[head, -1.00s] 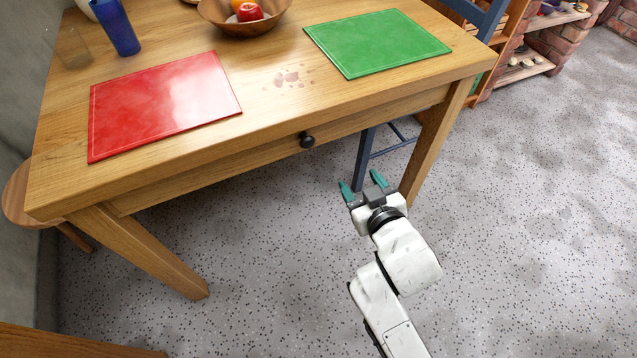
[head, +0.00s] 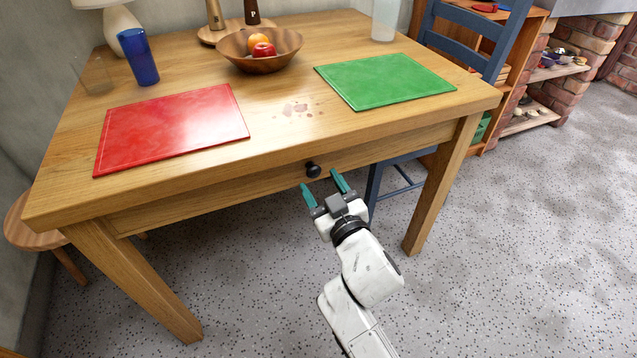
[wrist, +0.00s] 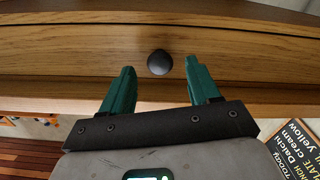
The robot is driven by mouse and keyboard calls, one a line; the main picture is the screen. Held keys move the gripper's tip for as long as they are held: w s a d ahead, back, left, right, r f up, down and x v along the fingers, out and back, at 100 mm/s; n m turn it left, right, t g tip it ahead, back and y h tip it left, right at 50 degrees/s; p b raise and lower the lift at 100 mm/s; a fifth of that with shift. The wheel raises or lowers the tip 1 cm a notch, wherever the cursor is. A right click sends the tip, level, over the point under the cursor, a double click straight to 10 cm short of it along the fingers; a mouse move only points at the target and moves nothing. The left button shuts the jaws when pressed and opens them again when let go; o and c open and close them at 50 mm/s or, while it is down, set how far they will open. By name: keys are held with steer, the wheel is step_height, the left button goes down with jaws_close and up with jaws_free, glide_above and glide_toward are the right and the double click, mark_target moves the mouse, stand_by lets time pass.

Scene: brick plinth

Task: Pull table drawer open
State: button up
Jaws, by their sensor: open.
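The wooden table (head: 180,68) has a drawer (head: 225,187) in its front side, and the drawer looks shut. A round dark knob (head: 313,170) sits on the drawer front. My gripper (head: 321,183) is open and empty, with its green fingertips just in front of the knob in the head view. In the wrist view the knob (wrist: 160,62) shows between and slightly beyond the two fingers of my gripper (wrist: 157,85). The fingers appear apart from the knob, one on each side of its line.
On the tabletop are a red mat (head: 170,128), a green mat (head: 385,80), a wooden fruit bowl (head: 260,52) and a blue cup (head: 138,57). A blue chair (head: 466,35) stands behind the table's right side. A wooden stool (head: 32,222) is at the left. The floor in front is clear.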

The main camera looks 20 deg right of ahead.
steer(key=shift+w, duration=1.2)
steer(key=shift+c, duration=0.2)
jaws_close()
